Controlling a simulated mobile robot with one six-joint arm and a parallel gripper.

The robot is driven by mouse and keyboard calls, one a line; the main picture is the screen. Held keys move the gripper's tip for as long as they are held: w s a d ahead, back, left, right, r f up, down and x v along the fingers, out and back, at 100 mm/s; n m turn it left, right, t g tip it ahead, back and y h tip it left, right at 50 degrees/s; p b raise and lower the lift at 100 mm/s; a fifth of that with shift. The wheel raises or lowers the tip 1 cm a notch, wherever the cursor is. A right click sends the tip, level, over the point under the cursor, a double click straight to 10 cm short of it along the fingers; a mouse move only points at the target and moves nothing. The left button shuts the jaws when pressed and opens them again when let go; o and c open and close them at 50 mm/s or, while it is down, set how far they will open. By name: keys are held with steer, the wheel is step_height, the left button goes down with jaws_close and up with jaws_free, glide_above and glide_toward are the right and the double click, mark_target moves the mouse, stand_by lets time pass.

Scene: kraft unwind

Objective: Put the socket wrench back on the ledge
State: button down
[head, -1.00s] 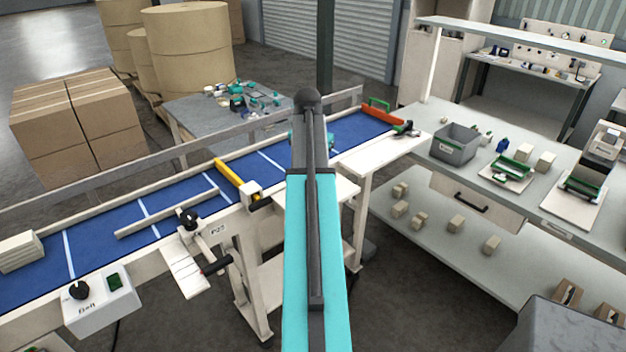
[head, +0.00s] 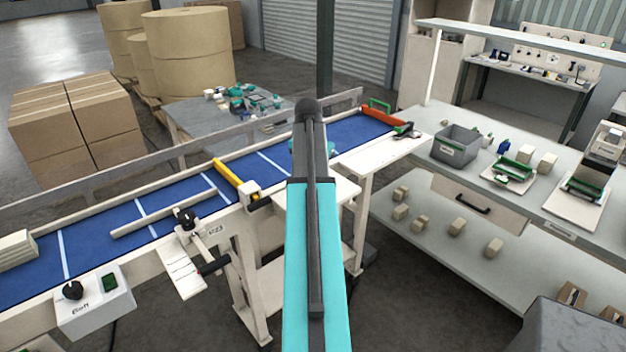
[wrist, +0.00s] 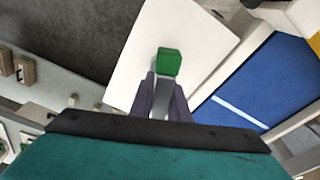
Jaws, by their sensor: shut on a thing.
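In the wrist view my gripper (wrist: 160,95) is shut on the socket wrench (wrist: 168,62), which shows as a green block-like end with a grey part between the dark fingers. The wrench is over a pale flat panel (wrist: 150,35), which looks like the ledge beside the blue belt. I cannot tell whether the wrench touches the panel. In the head view a pale panel (head: 347,190) shows beside my arm, at the near side of the belt. My arm hides the gripper's fingers and the wrench there.
The blue conveyor belt (head: 180,198) runs diagonally with a yellow bar (head: 228,174) across it. An orange block (head: 381,118) is at its far end. A workbench at right holds a grey bin (head: 455,147) and green-handled tools. A control box (head: 92,300) is at near left.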

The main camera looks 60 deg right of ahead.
steer(key=c, duration=1.7)
jaws_free()
steer(key=shift+r, duration=0.1)
steer(key=r+p, duration=0.2)
steer(key=r, duration=0.1)
steer(key=a+r+p, duration=0.1)
steer(key=r, duration=0.2)
steer(key=r+p, duration=0.2)
steer(key=shift+a+r+p, duration=0.15)
steer(key=shift+r+p, duration=0.2)
steer(key=shift+r, duration=0.05)
steer(key=shift+s+a+r, duration=0.1)
steer(key=shift+a+r, duration=0.05)
steer(key=shift+r, duration=0.65)
steer(key=shift+a+r, duration=0.1)
steer(key=shift+r, duration=0.65)
steer(key=shift+s, duration=0.1)
